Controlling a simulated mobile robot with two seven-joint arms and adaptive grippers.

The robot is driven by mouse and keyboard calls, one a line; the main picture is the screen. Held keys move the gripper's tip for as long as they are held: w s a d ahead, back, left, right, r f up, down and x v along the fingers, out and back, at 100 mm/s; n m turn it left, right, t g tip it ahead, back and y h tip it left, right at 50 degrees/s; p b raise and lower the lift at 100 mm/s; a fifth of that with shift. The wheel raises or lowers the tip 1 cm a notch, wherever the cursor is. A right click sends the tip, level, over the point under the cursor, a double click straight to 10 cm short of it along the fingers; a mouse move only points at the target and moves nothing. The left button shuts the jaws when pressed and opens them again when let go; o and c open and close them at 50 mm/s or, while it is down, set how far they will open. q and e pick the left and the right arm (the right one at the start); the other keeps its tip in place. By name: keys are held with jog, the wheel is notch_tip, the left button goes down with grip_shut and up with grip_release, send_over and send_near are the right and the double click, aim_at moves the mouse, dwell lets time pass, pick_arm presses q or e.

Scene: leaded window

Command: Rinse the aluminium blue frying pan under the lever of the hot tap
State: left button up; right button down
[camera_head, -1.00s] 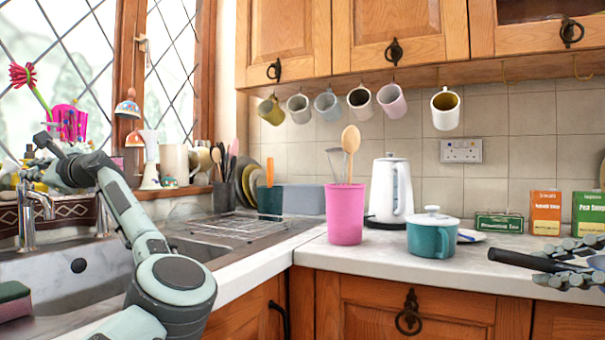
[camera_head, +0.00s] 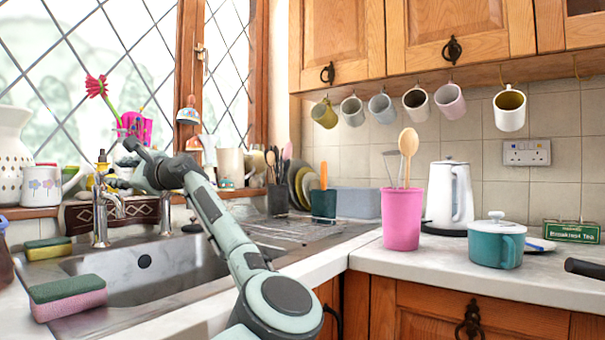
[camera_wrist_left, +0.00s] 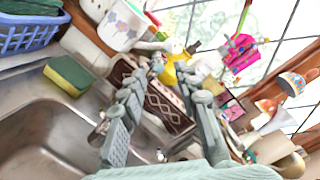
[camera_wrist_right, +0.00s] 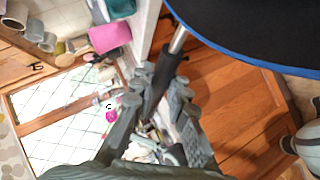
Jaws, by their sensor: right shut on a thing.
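The frying pan (camera_wrist_right: 250,28), dark inside with a blue rim, fills the top right of the right wrist view. My right gripper (camera_wrist_right: 165,78) is shut on its black handle. In the head view only the black handle end (camera_head: 585,269) shows at the right edge; that gripper is outside this view. My left gripper (camera_head: 118,170) is above the sink's back edge, near the chrome tap (camera_head: 102,210). In the left wrist view its fingers (camera_wrist_left: 171,72) are apart and empty. A second tap (camera_head: 165,212) stands to the right, partly hidden. I cannot tell which is hot.
The sink basin (camera_head: 150,268) is empty. Sponges (camera_head: 68,298) lie at its left side. The drainer (camera_head: 285,232) is to the right. A pink pot (camera_head: 402,220), teal pot (camera_head: 496,246) and white kettle (camera_head: 450,198) stand on the counter.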

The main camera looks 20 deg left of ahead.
pick_arm(q)
jog(key=s+d, duration=0.1)
jog(key=d, duration=0.5)
jog(key=shift+d, duration=0.3)
jog(key=shift+s, duration=0.15)
